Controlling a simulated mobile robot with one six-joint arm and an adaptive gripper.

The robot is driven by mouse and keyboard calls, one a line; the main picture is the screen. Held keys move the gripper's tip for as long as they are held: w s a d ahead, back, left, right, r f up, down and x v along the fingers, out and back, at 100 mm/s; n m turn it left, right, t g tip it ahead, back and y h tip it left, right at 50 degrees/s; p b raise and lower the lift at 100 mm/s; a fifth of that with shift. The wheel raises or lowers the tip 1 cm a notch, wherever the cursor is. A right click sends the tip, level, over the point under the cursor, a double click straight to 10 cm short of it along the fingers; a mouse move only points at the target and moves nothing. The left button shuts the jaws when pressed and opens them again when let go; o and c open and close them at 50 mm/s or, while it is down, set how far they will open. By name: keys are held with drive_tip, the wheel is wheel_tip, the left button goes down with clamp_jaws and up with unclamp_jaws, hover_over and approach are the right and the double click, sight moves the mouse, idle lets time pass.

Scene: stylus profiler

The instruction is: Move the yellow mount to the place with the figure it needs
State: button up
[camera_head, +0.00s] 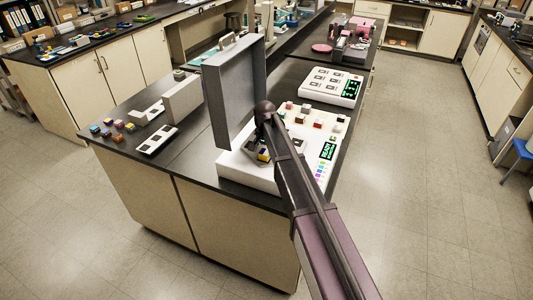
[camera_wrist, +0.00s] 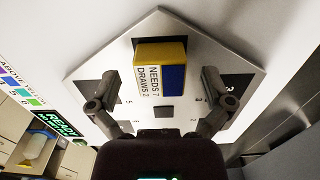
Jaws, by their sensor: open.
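The yellow mount (camera_head: 263,155) sits on the stage of the white instrument (camera_head: 240,172), mostly hidden by my arm in the head view. In the wrist view, the mount (camera_wrist: 148,50) has a blue face and a white label reading "NEEDS 7" and "DRAWS 2". It rests on a light grey plate (camera_wrist: 150,22) with dark square places and printed figures; a 5 and a 3 can be read. My gripper (camera_wrist: 160,78) is open, its two fingers apart on either side of the mount's near end.
A tall grey lid (camera_head: 232,95) stands upright left of my gripper. Several coloured mounts (camera_head: 302,118) stand on the instrument's far part, beside a green "READY" display (camera_head: 327,151). A second white device (camera_head: 331,86) stands behind. Small blocks (camera_head: 107,131) and a white tray (camera_head: 157,139) lie left.

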sight(265, 152)
drive_tip(key=shift+f, duration=0.2)
clamp_jaws()
idle(0.6)
drive_tip(key=shift+r+p, duration=0.35)
drive_tip(key=shift+r, duration=0.05)
drive_tip(key=shift+r+p, duration=0.35)
drive_tip(key=shift+r, duration=0.05)
idle(0.7)
drive_tip(key=shift+r+p, duration=0.85)
drive_tip(key=shift+w+r, duration=0.1)
drive_tip(key=shift+r+p, duration=2.4)
drive_tip(key=shift+p, duration=0.1)
